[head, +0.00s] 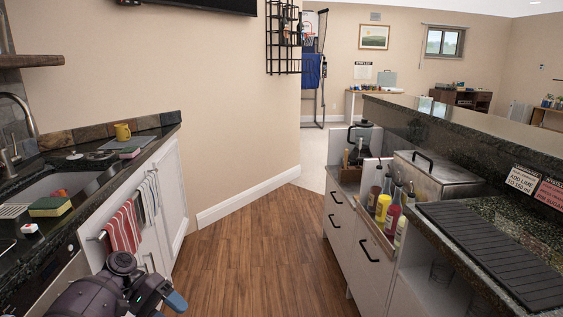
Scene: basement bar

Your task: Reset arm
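My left arm (118,290) comes in at the bottom left, dark, with a blue tip (176,301) at its right end. It is in front of the left counter's cabinets, above the wooden floor. I see no object held at the blue tip. The frame does not show two separate fingertips, so I cannot tell whether the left gripper is open or shut. My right arm and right gripper are out of view.
On the right, an open drawer holds bottles (392,217), beside a metal box (437,175). The wooden floor (262,245) between is clear.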

